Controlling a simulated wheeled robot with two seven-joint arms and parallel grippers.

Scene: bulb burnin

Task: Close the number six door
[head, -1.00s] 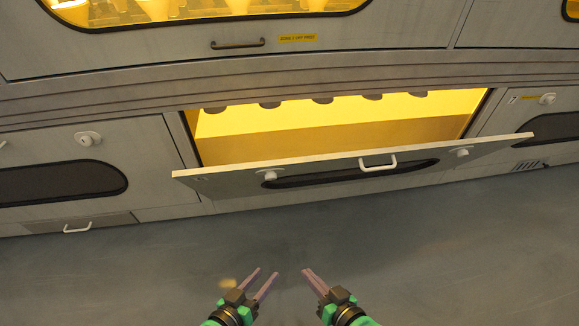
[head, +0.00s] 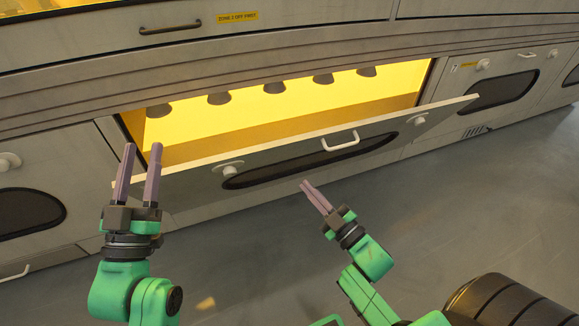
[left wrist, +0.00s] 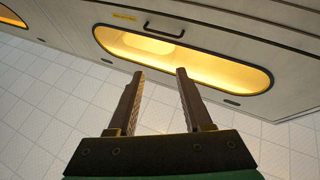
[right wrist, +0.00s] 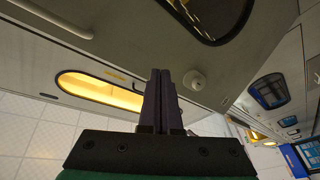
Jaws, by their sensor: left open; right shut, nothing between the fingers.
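A long grey door (head: 300,158) with a dark oval window (head: 310,160) hangs tilted outward from a lit yellow compartment (head: 270,105). Its top edge leans away from the opening. It has a white handle (head: 341,141) and round white knobs near both ends. I cannot read a number on it. My left gripper (head: 142,150) is open and empty, overlapping the door's left end in the head view; contact cannot be told. My right gripper (head: 304,183) is shut and empty, just below the door's window in that view. The right wrist view shows a knob (right wrist: 195,80) close by.
Closed neighbouring doors with dark windows stand at left (head: 30,208) and right (head: 500,90). An upper panel has a dark handle (head: 170,28) and a yellow label (head: 237,17). Several dark cones hang inside the compartment. The grey floor (head: 480,190) in front is clear.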

